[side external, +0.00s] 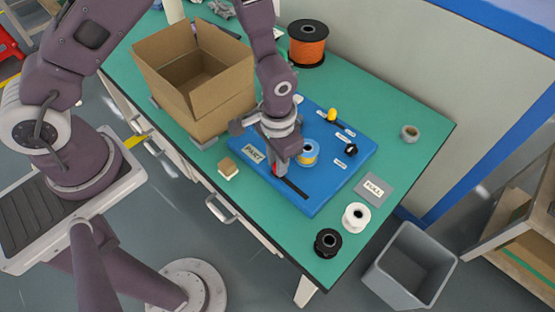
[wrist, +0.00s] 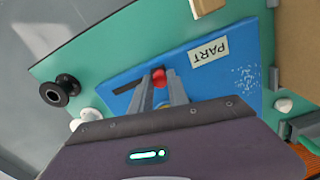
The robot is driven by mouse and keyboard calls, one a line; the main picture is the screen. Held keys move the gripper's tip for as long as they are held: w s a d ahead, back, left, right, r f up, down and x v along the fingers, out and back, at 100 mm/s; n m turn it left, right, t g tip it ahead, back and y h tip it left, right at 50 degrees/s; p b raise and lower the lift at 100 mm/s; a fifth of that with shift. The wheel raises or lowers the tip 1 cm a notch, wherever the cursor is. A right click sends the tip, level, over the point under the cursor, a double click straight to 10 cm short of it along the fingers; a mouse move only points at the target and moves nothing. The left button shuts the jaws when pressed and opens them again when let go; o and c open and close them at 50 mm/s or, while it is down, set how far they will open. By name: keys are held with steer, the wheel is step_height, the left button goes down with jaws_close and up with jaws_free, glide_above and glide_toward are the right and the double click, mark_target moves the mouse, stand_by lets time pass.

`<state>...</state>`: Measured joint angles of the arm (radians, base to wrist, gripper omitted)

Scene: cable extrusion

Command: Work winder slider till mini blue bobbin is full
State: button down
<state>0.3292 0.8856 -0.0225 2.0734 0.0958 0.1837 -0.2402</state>
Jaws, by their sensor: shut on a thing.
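The winder is a blue board (side external: 322,190) on the green table, with a dark slot (side external: 291,187) and a label reading PART (side external: 252,154). My gripper (side external: 275,169) is lowered over the board at the near end of this slot. In the wrist view my gripper (wrist: 160,82) is shut on the red slider knob (wrist: 159,74), one finger on each side. The mini blue bobbin (side external: 308,153) sits on the board just right of my gripper, with pale yellowish material at its middle. How full it is cannot be told.
A yellow knob (side external: 332,115) and a black knob (side external: 350,150) stand on the board. An open cardboard box (side external: 190,110) is at left. A grey labelled mat (side external: 373,189), white spool (side external: 356,217) and black spool (side external: 328,243) lie right. A grey bin (side external: 410,265) stands beyond the edge.

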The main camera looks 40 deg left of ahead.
steer(key=d, duration=0.9)
steer(key=shift+d, duration=0.3)
steer(key=c, duration=1.3)
jaws_free()
steer(key=shift+d, duration=0.1)
step_height(320, 180, up, 7)
steer(key=shift+r, duration=0.1)
